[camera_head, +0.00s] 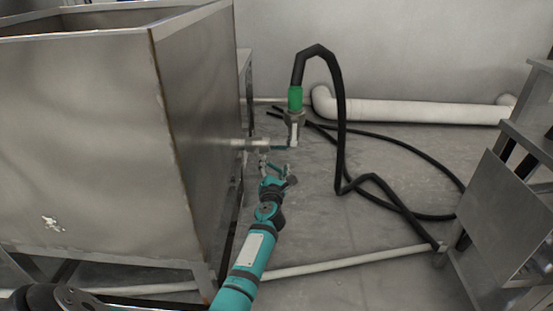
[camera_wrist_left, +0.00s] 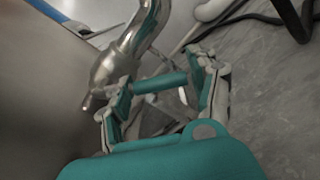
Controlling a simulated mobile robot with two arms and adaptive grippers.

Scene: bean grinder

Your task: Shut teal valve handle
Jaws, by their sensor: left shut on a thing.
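The teal valve handle (camera_head: 278,147) is a small bar at the metal pipe outlet (camera_head: 250,143) on the side of the steel tank. My left gripper (camera_head: 274,165) reaches it from below, at the end of my teal arm. In the left wrist view, the teal handle (camera_wrist_left: 160,82) lies crosswise between the two fingers of my left gripper (camera_wrist_left: 164,90), which are shut on its ends. The curved silver pipe (camera_wrist_left: 128,48) rises just behind it. Part of the valve body is hidden behind the handle and fingers. My right gripper is not in view.
The large steel tank (camera_head: 85,140) fills the left side. A black hose (camera_head: 341,120) with a green fitting (camera_head: 295,98) hangs above the valve and loops to the floor. A white pipe (camera_head: 420,111) runs along the wall. A metal stand (camera_head: 505,215) is at right.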

